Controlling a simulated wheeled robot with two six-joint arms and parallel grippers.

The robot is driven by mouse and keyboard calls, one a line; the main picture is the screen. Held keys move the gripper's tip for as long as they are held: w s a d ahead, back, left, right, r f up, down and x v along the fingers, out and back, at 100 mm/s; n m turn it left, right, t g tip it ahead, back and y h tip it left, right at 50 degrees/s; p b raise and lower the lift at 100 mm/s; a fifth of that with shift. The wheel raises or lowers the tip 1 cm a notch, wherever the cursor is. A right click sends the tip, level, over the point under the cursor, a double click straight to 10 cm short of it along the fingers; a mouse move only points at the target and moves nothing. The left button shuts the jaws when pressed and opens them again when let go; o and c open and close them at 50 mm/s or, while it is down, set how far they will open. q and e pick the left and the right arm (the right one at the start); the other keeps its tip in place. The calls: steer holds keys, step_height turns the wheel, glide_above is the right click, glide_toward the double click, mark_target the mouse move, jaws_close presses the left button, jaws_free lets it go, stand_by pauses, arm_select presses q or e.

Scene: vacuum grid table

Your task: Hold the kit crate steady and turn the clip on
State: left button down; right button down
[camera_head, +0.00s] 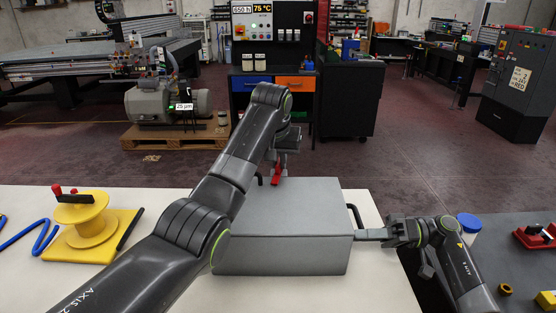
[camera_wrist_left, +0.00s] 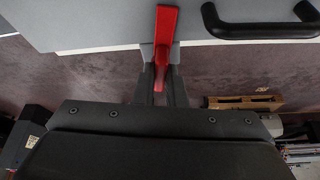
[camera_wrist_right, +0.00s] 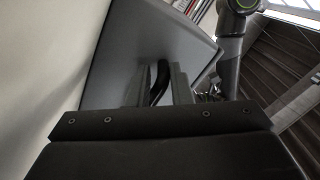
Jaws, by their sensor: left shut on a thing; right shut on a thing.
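The kit crate (camera_head: 285,210), a closed grey box, sits on the white table. My left gripper (camera_head: 280,168) is at the crate's far side, shut on the red clip (camera_wrist_left: 166,25), which also shows in the head view (camera_head: 276,178). Its fingers close around the clip's narrower end in the left wrist view. My right gripper (camera_head: 366,234) is shut on the black handle (camera_head: 354,214) on the crate's right side. In the right wrist view the handle (camera_wrist_right: 158,82) stands between the fingers. My left arm hides the crate's left part.
Another black crate handle (camera_wrist_left: 260,29) is near the clip. A yellow spool (camera_head: 84,222) on a yellow base and a blue bent rod (camera_head: 38,236) lie at left. A blue-capped jar (camera_head: 468,226) and a red tool (camera_head: 540,236) are on the right dark surface.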

arm_select(q)
steer(key=shift+d+n+y, duration=0.15)
steer(key=shift+n+y, duration=0.25)
steer(key=shift+n, duration=0.7)
steer(key=c, duration=1.5)
jaws_free()
steer(key=v, duration=1.2)
arm_select(e)
steer(key=c, duration=1.2)
jaws_free()
